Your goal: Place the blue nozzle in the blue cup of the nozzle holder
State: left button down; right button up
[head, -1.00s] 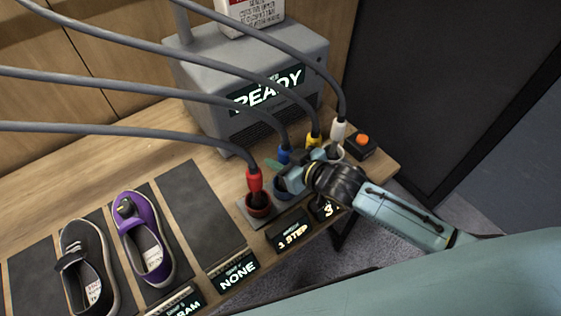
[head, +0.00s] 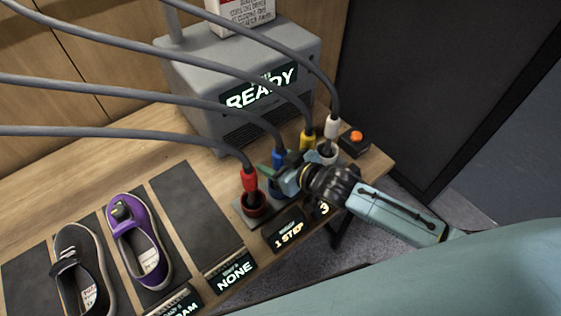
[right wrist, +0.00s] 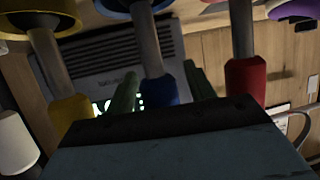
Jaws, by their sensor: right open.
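The blue nozzle (head: 279,158) hangs on a grey hose between the red and yellow nozzles; my right gripper hides its lower part in the head view. The right wrist view, which looks inverted, shows the blue nozzle (right wrist: 158,117) with its grey stem reaching to the blue cup (right wrist: 116,10). I cannot tell how deep the stem sits. My right gripper (head: 272,172) is open at the nozzle holder. In the wrist view its green fingers (right wrist: 160,92) stand apart on either side of the nozzle; contact is unclear. My left gripper is out of view.
The red nozzle (head: 249,181) stands in its red cup (head: 253,207) close to the left. The yellow nozzle (head: 307,139) and white nozzle (head: 331,127) are close to the right. A grey READY machine (head: 205,75) stands behind. Several hoses cross above. Shoes lie on dark mats at left.

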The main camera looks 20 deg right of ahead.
jog(key=v, duration=1.2)
jog(key=shift+r, duration=0.1)
jog(key=s+d+f+m+g+h, duration=0.2)
jog(key=s+g+h, duration=0.15)
jog(key=s, duration=0.45)
jog(key=s+d+f+m+g+h, duration=0.1)
jog(key=s+d+m+g+h, duration=0.15)
jog(key=s+g, duration=0.35)
notch_tip(320, 180, down, 27)
jog(key=s+b, duration=0.2)
jog(key=b, duration=0.2)
jog(key=s+d+f+b, duration=0.1)
jog(key=s+f+b, duration=0.1)
jog(key=s+f, duration=0.6)
jog(key=s+d+f+n+g+b, duration=0.1)
jog(key=s+f+b, duration=0.1)
jog(key=s+f, duration=0.6)
notch_tip(320, 180, down, 5)
jog(key=shift+f, duration=0.15)
